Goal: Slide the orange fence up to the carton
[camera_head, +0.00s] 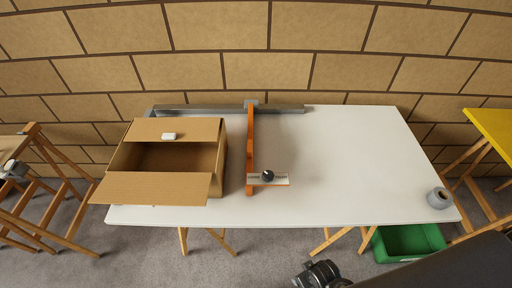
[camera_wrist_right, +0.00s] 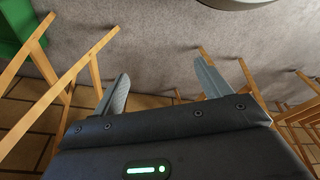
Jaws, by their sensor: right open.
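The orange fence (camera_head: 250,145) stands across the white table, its far end at a grey rail (camera_head: 185,109). A black knob (camera_head: 268,176) on a pale plate is at its near end. The open carton (camera_head: 150,188) sits to the fence's left, with a narrow strip of table between them. My right gripper (camera_head: 318,275) is low in the head view, in front of the table's near edge and away from the fence. In the wrist view, its two grey fingers (camera_wrist_right: 163,85) are apart with nothing between them. My left gripper is not in view.
A small white object (camera_head: 169,136) lies on the carton's back flap. A grey roll (camera_head: 438,198) stands at the table's near right corner. A green crate (camera_head: 408,243) is on the floor below. The table (camera_head: 345,150) is clear right of the fence.

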